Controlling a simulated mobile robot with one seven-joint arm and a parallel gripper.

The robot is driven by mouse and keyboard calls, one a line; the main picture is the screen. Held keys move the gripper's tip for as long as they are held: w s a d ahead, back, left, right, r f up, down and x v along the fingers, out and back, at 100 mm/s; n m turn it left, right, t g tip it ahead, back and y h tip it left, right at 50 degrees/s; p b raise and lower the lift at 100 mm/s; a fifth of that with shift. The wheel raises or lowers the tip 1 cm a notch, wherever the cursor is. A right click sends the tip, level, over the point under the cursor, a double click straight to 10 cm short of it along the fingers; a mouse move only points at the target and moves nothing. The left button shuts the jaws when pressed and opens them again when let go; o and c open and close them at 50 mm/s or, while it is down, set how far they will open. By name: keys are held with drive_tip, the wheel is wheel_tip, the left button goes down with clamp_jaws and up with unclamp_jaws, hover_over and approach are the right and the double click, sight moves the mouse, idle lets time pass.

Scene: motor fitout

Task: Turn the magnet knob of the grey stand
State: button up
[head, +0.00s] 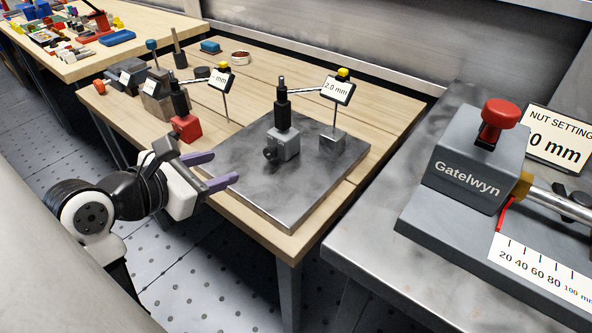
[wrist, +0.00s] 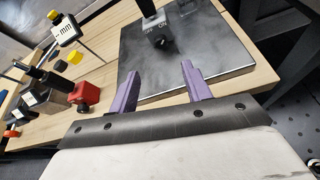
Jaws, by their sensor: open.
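The grey stand (head: 285,145) is a small grey block with a black post, upright on a steel plate (head: 290,198). Its black magnet knob (head: 269,154) is on the side of the block facing me. In the wrist view the grey stand (wrist: 184,23) is cut off by the top edge, and its knob (wrist: 163,44) shows beyond the fingers. ON lettering shows on the block, but I cannot tell the knob's setting. My gripper (head: 226,167) has purple fingers, is open and empty, and is over the plate's near left part, apart from the knob. It also shows in the wrist view (wrist: 162,72).
A red stand (head: 186,127) is left of the plate, with darker stands (head: 158,104) behind it. A 2.0 mm sign (head: 338,90) on a post stands right of the grey stand. A Gatelwyn device (head: 470,165) is on the right bench. The plate's near part is clear.

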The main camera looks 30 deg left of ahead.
sight(267, 154)
drive_tip(key=p+x, duration=0.2)
drive_tip(key=x, duration=1.1)
drive_tip(key=shift+w+f, duration=0.3)
drive_tip(key=c, duration=1)
drive_tip(key=shift+a+n+h, duration=0.1)
drive_tip(key=shift+n+h, duration=0.2)
drive_tip(key=shift+n, duration=0.4)
drive_tip(key=shift+n+h+b, duration=0.5)
drive_tip(key=shift+n+h, duration=0.2)
drive_tip(key=shift+n, duration=0.3)
